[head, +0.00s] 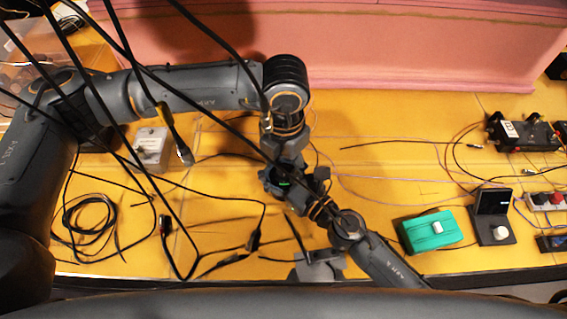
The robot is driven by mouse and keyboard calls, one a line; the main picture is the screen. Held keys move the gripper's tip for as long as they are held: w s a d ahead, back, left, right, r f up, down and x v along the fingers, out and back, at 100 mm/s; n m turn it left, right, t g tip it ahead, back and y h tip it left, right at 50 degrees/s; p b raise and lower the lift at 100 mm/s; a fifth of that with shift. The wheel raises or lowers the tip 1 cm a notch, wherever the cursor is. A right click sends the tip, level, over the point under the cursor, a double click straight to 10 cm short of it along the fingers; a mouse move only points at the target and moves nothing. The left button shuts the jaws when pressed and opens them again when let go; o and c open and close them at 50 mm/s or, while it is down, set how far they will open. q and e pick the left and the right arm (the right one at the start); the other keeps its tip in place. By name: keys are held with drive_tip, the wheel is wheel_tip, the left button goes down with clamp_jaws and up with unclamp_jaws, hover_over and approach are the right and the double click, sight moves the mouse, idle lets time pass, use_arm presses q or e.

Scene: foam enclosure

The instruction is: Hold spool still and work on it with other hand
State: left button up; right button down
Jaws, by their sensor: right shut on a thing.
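My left arm comes in from the left, bends down at the centre and ends at my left gripper (281,176). Its jaws are dark and crowded, so I cannot tell if they are open. My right arm comes from the lower right, and my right gripper (299,197) meets the left one at the centre. The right gripper is shut on a small dark thing, mostly hidden between the jaws. A small green glow shows there. I cannot make out a spool clearly, nor whether both grippers touch the same thing.
The yellow table (390,130) has loose black cables (85,222) at left. A grey box (151,149) stands behind them. A green box (432,231), a dark stand (492,217) and a black device (525,134) are at right. Pink foam (400,50) walls the back. Several cables hang across the upper left.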

sight(284, 170)
use_arm(q)
wheel_tip(284, 170, up, 8)
drive_tip(key=shift+f, duration=0.1)
idle(0.4)
use_arm(e)
drive_tip(key=shift+c, duration=1.8)
unclamp_jaws()
